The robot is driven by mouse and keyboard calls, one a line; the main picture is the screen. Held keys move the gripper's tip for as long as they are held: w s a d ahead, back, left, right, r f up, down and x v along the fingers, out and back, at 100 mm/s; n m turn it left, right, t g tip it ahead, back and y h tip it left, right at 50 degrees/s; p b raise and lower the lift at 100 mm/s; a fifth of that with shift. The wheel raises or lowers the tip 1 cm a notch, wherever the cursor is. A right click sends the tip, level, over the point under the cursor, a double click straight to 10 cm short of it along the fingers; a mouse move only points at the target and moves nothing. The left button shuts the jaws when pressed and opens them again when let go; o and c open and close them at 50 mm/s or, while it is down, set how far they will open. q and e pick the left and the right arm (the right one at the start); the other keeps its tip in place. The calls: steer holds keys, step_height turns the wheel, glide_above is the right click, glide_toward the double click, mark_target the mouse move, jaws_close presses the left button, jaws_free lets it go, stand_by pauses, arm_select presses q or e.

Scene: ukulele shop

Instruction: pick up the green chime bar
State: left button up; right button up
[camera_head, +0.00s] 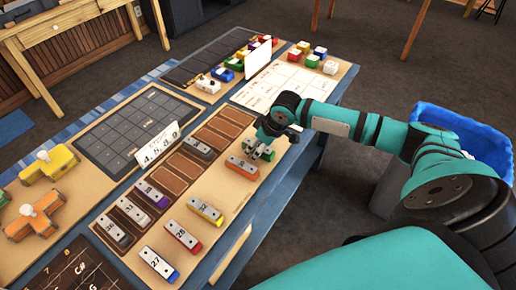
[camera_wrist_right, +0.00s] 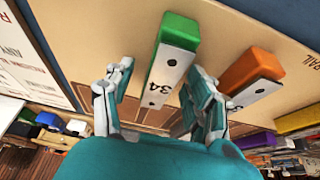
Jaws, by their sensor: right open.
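The green chime bar (camera_wrist_right: 176,40), with a white plate marked 34, lies on the tan board in the right wrist view. My right gripper (camera_wrist_right: 158,76) is open, with one finger on each side of the bar's near part. I cannot tell whether the fingers touch it. My left gripper is not in view.
The orange bar (camera_head: 243,168) lies close beside the right gripper; it also shows in the right wrist view (camera_wrist_right: 250,70). Yellow (camera_head: 206,211), red (camera_head: 182,236) and blue (camera_head: 158,263) bars lie nearer. A slotted wooden tray (camera_head: 172,180) is to the left. A blue-lined bin (camera_head: 455,125) stands right.

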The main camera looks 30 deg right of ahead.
steer(key=shift+s+f, duration=0.1)
jaws_close()
